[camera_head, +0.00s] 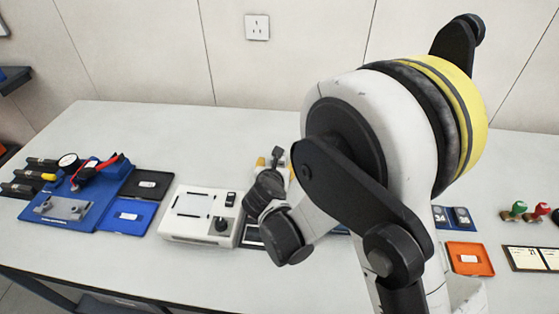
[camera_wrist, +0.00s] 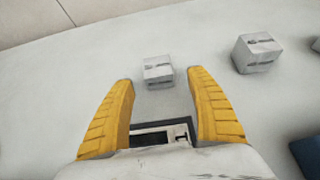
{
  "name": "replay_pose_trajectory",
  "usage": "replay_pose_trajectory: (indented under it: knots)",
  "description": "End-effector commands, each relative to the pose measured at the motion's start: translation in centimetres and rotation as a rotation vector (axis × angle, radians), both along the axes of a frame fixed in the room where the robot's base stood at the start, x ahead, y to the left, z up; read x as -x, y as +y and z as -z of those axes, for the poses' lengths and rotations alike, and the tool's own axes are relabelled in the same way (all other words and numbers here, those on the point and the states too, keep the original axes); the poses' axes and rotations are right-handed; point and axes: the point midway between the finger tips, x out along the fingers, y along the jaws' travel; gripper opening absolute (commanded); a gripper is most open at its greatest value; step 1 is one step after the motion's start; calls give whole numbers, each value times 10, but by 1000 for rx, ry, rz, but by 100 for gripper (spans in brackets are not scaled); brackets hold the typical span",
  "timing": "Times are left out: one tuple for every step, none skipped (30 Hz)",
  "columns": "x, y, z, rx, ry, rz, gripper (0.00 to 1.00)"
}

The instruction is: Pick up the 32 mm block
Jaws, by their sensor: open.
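In the wrist view, a light grey block (camera_wrist: 158,70) with a dark band stands on the table just beyond and between the fingertips. A second similar block (camera_wrist: 258,53) stands farther right, and a third is cut off at the right edge (camera_wrist: 316,45). Their size marks are too small to read, so I cannot tell which is the 32 mm block. My gripper (camera_wrist: 160,80) has its yellow fingers apart with nothing held. In the head view my gripper (camera_head: 275,164) is partly hidden behind my arm, and I cannot make out the blocks there.
A white box with a knob (camera_head: 200,214) stands left of my gripper. Blue (camera_head: 127,216) and black (camera_head: 147,184) trays and a blue fixture board (camera_head: 60,212) lie farther left. An orange tray (camera_head: 470,259) and dark blue numbered pieces (camera_head: 451,216) lie right. The back table is clear.

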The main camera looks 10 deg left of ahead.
Motion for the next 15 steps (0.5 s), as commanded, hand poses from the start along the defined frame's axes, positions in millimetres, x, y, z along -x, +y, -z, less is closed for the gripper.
replay_pose_trajectory:
  knots:
    - [-3,0,2,0,0,1,66]
    - [-5,0,3,0,0,1,66]
    - [-9,1,5,-1,0,2,66]
    - [-13,1,7,-1,-1,2,66]
    - [-17,2,10,-1,0,2,66]
    - [-23,3,13,-1,0,3,66]
    - [-28,4,15,-1,0,3,66]
    - [-32,4,18,-1,1,3,66]
    - [-38,4,20,-2,1,3,66]
    - [-41,4,22,-2,0,3,66]
    - [-44,4,22,-2,0,2,66]
    - [-46,5,23,-3,0,1,66]
    - [-47,5,23,-2,0,1,66]
    - [-47,5,22,-2,0,1,66]
    - [-46,5,22,-2,0,1,66]
